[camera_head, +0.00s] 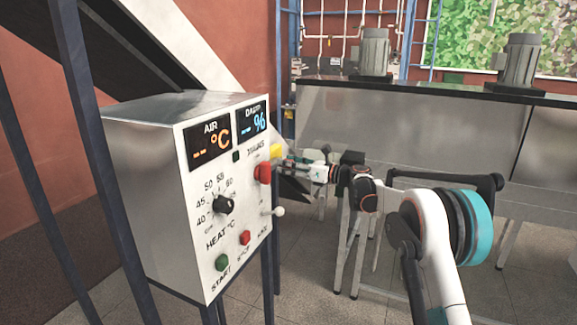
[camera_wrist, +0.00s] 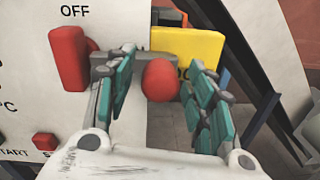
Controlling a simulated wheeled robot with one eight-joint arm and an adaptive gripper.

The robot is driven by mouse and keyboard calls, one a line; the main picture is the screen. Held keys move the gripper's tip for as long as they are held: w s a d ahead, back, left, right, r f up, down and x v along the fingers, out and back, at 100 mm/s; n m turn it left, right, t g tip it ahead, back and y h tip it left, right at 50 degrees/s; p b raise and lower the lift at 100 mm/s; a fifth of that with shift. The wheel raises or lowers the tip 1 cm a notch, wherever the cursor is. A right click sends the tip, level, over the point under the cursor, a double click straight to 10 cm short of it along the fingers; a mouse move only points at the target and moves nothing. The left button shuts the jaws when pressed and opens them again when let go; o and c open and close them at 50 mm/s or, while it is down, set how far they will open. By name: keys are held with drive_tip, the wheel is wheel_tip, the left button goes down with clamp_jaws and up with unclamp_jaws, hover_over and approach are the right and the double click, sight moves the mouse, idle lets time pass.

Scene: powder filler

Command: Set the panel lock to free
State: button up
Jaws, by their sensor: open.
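A metal control panel (camera_head: 185,205) stands at left in the head view. In the wrist view, a red ball-shaped knob (camera_wrist: 160,79) sits between my gripper's fingers, in front of a yellow plate (camera_wrist: 190,50). The yellow plate also shows at the panel's right edge in the head view (camera_head: 276,151). I cannot tell for sure which part is the panel lock, nor its setting. My gripper (camera_wrist: 161,75) is open, its teal-padded fingers on either side of the knob with gaps visible. In the head view my gripper (camera_head: 300,163) is just right of the panel edge.
A red block-shaped switch (camera_wrist: 68,58) is close left of my fingers, near the word OFF. The panel also has a black heat dial (camera_head: 223,205), green button (camera_head: 222,262), red button (camera_head: 245,237) and pale ball-ended lever (camera_head: 278,211). Metal tanks (camera_head: 400,128) stand behind my arm.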

drive_tip(key=shift+a, duration=0.1)
drive_tip(key=shift+c, duration=0.5)
clamp_jaws()
drive_tip(key=w, duration=0.1)
drive_tip(key=w+d, duration=0.1)
drive_tip(key=w, duration=0.1)
drive_tip(key=shift+r, duration=0.1)
drive_tip(key=shift+w+d, duration=0.1)
drive_tip(key=shift+c, duration=1.1)
unclamp_jaws()
drive_tip(key=o, duration=0.3)
drive_tip(key=shift+w, duration=0.15)
